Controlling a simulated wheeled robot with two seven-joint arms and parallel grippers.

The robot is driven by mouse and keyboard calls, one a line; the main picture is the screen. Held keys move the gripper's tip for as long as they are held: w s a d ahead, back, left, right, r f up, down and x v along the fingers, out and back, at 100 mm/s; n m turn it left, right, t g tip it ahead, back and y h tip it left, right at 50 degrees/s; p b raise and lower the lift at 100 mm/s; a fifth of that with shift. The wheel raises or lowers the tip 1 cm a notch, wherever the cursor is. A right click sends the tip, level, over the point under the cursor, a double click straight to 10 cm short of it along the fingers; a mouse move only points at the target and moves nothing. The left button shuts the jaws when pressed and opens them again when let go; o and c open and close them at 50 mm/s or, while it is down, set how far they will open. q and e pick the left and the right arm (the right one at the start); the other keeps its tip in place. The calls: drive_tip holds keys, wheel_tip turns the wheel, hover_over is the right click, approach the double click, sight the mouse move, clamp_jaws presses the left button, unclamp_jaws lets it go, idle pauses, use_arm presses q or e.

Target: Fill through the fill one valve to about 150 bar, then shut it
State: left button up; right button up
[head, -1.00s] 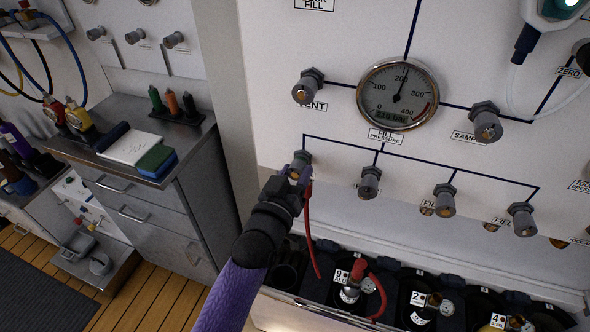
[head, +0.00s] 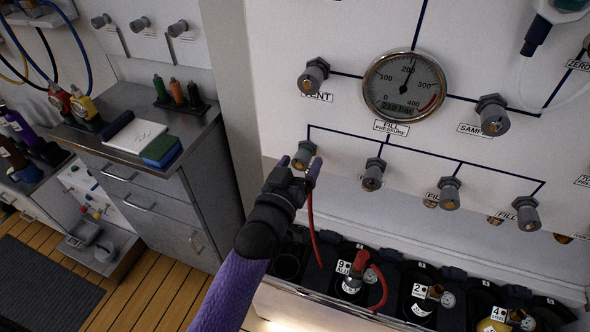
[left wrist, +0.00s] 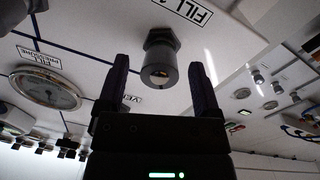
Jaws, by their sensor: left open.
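The fill one valve (head: 304,155) is a grey knob with a brassy end at the left of the lower row on the white panel. In the left wrist view the knob (left wrist: 160,62) stands between the fingers, beyond their tips or near them, beside a partly cut FILL label. My left gripper (head: 301,168) is open, in front of the knob, holding nothing. The fill pressure gauge (head: 402,85) has its needle a little past 200; its small green readout looks like 210 bar, though the digits are blurred. My right gripper is not in view.
More knobs stand to the right in the row, the nearest a grey one (head: 373,175). The vent knob (head: 313,76) is above. A red hose (head: 311,225) hangs below my gripper, and another red hose (head: 379,285) is at a cylinder (head: 349,284). A steel cabinet (head: 158,195) stands left.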

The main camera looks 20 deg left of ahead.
use_arm(q)
drive_tip(key=s+p, duration=0.1)
drive_tip(key=s, duration=0.8)
drive_tip(key=shift+s+a+f, duration=0.15)
drive_tip(key=shift+s+a, duration=0.15)
drive_tip(key=shift+a, duration=0.05)
idle(1.2)
